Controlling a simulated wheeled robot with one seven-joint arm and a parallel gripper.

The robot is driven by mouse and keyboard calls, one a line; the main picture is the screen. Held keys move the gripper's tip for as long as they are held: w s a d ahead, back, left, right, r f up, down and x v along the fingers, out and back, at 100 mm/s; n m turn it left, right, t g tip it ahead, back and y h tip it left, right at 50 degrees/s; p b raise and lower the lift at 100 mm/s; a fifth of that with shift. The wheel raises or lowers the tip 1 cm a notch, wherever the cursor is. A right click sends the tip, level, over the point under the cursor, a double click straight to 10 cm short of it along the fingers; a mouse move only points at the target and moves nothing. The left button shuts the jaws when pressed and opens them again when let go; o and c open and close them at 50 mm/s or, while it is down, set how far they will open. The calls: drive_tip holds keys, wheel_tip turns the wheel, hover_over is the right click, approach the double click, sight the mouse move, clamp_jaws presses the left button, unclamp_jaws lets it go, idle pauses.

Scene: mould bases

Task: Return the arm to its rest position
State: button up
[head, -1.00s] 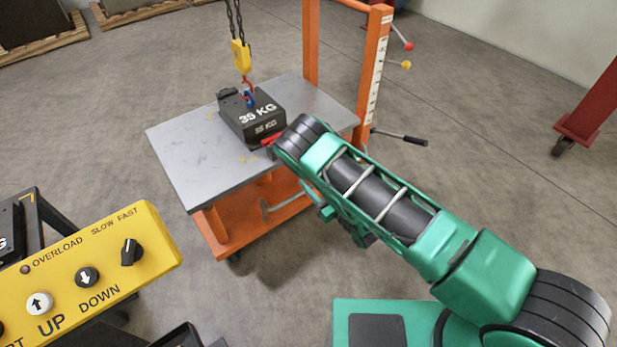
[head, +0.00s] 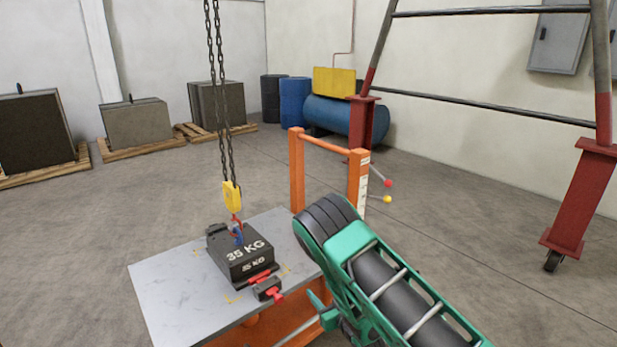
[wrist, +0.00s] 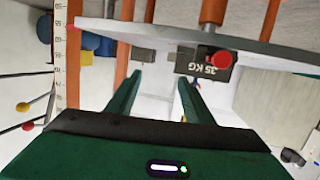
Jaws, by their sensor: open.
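My gripper (wrist: 160,80) shows in the wrist view as two green fingers, apart with nothing between them. The black block marked 35 KG (head: 240,258) sits on the grey tabletop of the orange lift cart (head: 175,292). The block also shows upside down in the wrist view (wrist: 207,66), beyond the fingers. A red-knobbed black clamp (head: 268,290) is at the block's front side.
A yellow hook (head: 232,197) on chains hangs at the block's top. The cart's orange posts (head: 358,182) stand just beyond my arm. A red gantry leg (head: 580,205) is at right. Blocks on pallets, barrels and a blue tank (head: 335,115) are at the back. Floor between is clear.

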drive_tip(key=w+d+r+m+g+h, duration=0.1)
drive_tip(key=w+d+r+m+h, duration=0.2)
drive_tip(key=d+r, duration=0.4)
drive_tip(key=s+d+r+m+g+h, duration=0.1)
drive_tip(key=s+d+r+g+h, duration=0.2)
drive_tip(key=d, duration=0.4)
drive_tip(key=s+d+r+m, duration=0.1)
drive_tip(key=s+d+r, duration=0.1)
drive_tip(key=d+r, duration=0.45)
drive_tip(key=s+d+r+m+g+h, duration=0.2)
drive_tip(key=s+d+r, duration=0.1)
drive_tip(key=d, duration=0.6)
drive_tip(key=s+d+r+m+g, duration=0.15)
drive_tip(key=s+d+r, duration=0.25)
drive_tip(key=s, duration=0.6)
drive_tip(key=s+d+r+m+g, duration=0.1)
drive_tip(key=s+d+r+g, duration=0.25)
drive_tip(key=s, duration=0.55)
drive_tip(key=s+r+m+g, duration=0.1)
drive_tip(key=s+r, duration=0.1)
drive_tip(key=s, duration=0.9)
drive_tip(key=s+r+m+g+y, duration=0.1)
drive_tip(key=s+r+g, duration=0.1)
drive_tip(key=s, duration=0.8)
drive_tip(key=shift+s+a+r, duration=0.25)
drive_tip(key=shift+s+r, duration=0.1)
drive_tip(key=shift+r, duration=0.5)
drive_tip(key=shift+m, duration=0.25)
